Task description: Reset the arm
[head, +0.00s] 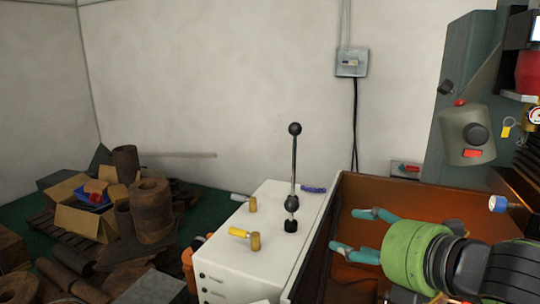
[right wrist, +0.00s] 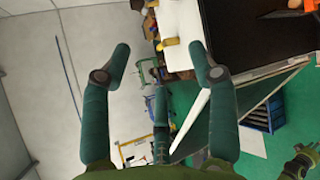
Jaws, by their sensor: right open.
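My right gripper (head: 349,230) reaches in from the right in the head view, green with two teal fingers. The fingers are spread apart and nothing is between them. It is in front of the orange-brown tray wall (head: 420,199), right of the white cabinet. In the right wrist view the open fingers (right wrist: 160,50) point at the wall and the floor area. I cannot pick out a chuck; the machine (head: 466,134) at the right is only partly in frame.
Rusty cylinders (head: 152,205) and boxes are piled at the left. A switch box (head: 351,63) hangs on the wall. The space above the cabinet's left is free.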

